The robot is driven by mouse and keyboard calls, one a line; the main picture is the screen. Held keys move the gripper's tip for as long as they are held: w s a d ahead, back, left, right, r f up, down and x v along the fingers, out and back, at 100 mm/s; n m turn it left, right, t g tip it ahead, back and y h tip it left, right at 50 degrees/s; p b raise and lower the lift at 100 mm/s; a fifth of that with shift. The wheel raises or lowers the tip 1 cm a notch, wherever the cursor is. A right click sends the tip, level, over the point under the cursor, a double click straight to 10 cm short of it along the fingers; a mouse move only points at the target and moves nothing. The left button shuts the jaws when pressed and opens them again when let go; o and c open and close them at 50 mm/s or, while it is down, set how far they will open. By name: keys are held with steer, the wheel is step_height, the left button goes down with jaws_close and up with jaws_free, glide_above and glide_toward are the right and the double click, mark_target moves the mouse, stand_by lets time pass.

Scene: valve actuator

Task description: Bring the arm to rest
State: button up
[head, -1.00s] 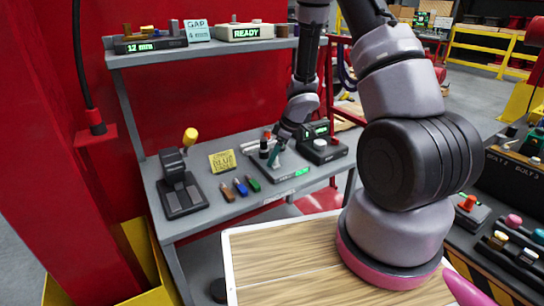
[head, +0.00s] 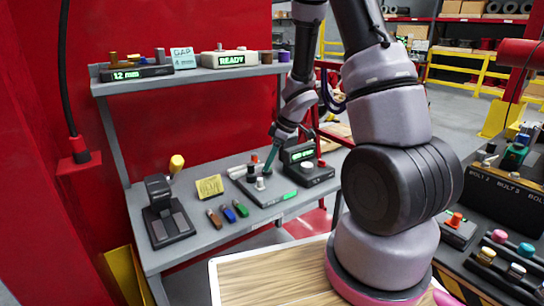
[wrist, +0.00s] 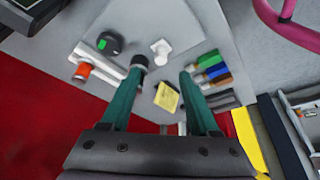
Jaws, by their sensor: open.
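My arm reaches from the right over the grey workbench (head: 215,240). My gripper (head: 270,158) is at the back right of the bench, just above a grey fixture plate (head: 285,192) with small upright parts. In the wrist view my gripper (wrist: 161,70) shows two teal fingers spread apart, with nothing held between them. A white knob-like part (wrist: 161,50) and a yellow tag (wrist: 166,97) show beyond the fingers. In the head view my wrist partly hides the gripper.
A lever device with a yellow knob (head: 176,163) stands on the bench's left. Brown, blue and green pieces (head: 228,214) lie at the front. A box with a green display (head: 305,165) is close right of the gripper. A shelf (head: 190,75) with readouts hangs above.

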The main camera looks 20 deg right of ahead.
steer(key=w+d+r+m+t+h, duration=0.1)
steer(key=w+d+r+m+t, duration=0.15)
steer(key=r, duration=0.55)
steer(key=w+d+r+m+t+h, duration=0.1)
steer(key=w+d+r+m+t, duration=0.15)
steer(key=r, duration=0.55)
steer(key=s+d+r+m+t+h, duration=0.1)
steer(key=s+d+r+m+h, duration=0.15)
steer(key=r, duration=0.25)
steer(key=s+d+r+m+t+h, duration=0.1)
steer(key=s+d+r+m, duration=0.15)
steer(key=r, duration=0.35)
steer(key=s+a+r+m+g+y, duration=0.1)
steer(key=s+a+r+m+y, duration=0.1)
steer(key=s, duration=0.8)
steer(key=s+a+r+m+y, duration=0.1)
steer(key=s+a+r+m, duration=0.2)
steer(key=s, duration=0.8)
steer(key=a+m, duration=0.1)
steer(key=a, duration=0.1)
steer(key=shift+a+m+g+y, duration=0.3)
steer(key=shift+m+g+y, duration=0.05)
steer(key=shift+m+g, duration=0.05)
